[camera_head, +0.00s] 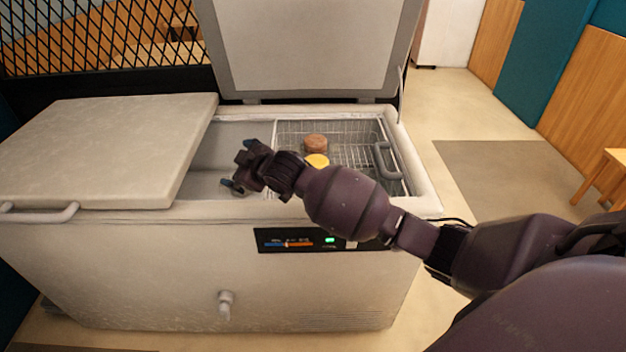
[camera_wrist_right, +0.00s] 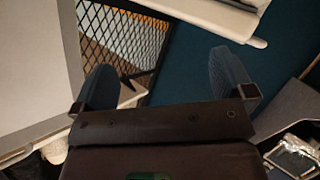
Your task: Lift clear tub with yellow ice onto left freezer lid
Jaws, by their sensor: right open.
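A round tub with a yellow top (camera_head: 316,161) sits in the wire basket inside the open right half of the freezer, partly hidden behind my right arm. A brown-topped tub (camera_head: 315,143) is just behind it. The left freezer lid (camera_head: 110,150) is shut, and its top is bare. My right gripper (camera_head: 236,172) is open and empty, over the freezer opening between the left lid and the basket, left of the yellow tub. In the right wrist view, its two fingers (camera_wrist_right: 170,85) are spread with nothing between them. My left gripper is not in view.
The right lid (camera_head: 312,45) stands raised at the back. The wire basket (camera_head: 362,155) has a grey handle (camera_head: 382,160) on its right side. The left lid has a front handle (camera_head: 40,213). A black mesh fence (camera_head: 100,35) stands behind. Open floor lies to the right.

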